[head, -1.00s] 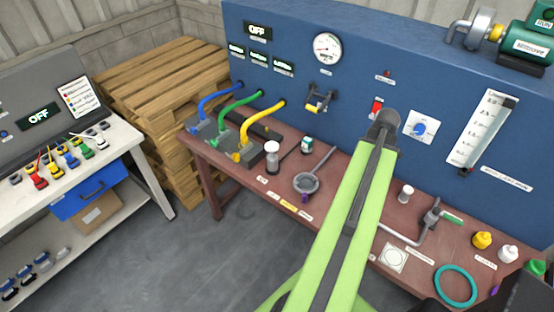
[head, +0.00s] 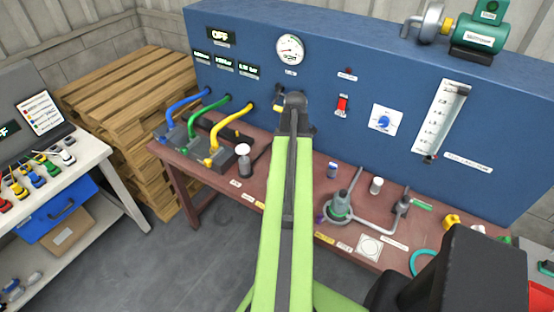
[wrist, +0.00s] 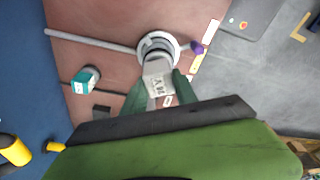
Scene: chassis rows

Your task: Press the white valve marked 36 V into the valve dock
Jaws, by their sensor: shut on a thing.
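My gripper (wrist: 158,84) is shut on a white valve (wrist: 157,70) in the wrist view, with a green finger on each side. Dark print on the valve is small and rotated; I cannot read it surely. Just beyond the valve is a round grey fixture with a pale ring (wrist: 158,45), perhaps the valve dock; its name does not show. The valve overlaps the ring's near edge in the picture; I cannot tell whether they touch.
The blue panel (head: 345,65) rises behind.

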